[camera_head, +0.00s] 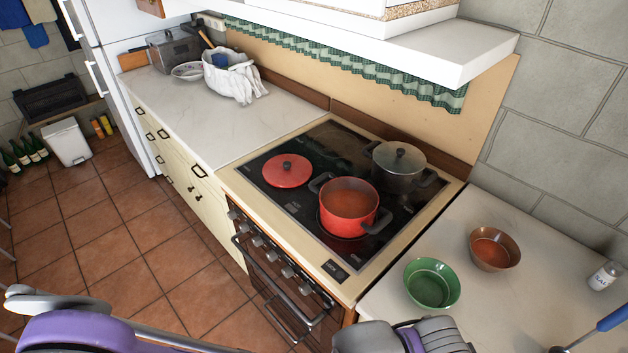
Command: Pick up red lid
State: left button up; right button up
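Parts of my purple and grey arms show along the bottom edge, at the left and right of centre. Both stay well in front of and below the lid, and nothing touches it. I see no fingertips of either gripper.
A grey lidded pot (398,165) stands at the stove's back right. A green bowl (432,283), brown bowl (494,248) and salt shaker (605,276) stand on the right counter. The left counter (205,118) is clear near the stove. A white shelf (400,45) overhangs the back.

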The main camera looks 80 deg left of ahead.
aim_at(284, 171)
jog(key=u, duration=2.95)
jog(key=i+j+z, duration=0.1)
jog(key=z, duration=0.25)
jog(key=i+j+z, duration=0.1)
jog(key=z, duration=0.25)
jog(key=j+z, duration=0.35)
jog(key=i+j+z, duration=0.2)
jog(key=j, duration=0.25)
jog(key=j+z, duration=0.2)
jog(key=j, duration=0.7)
jog(key=i+j, duration=0.15)
jog(key=j, duration=0.3)
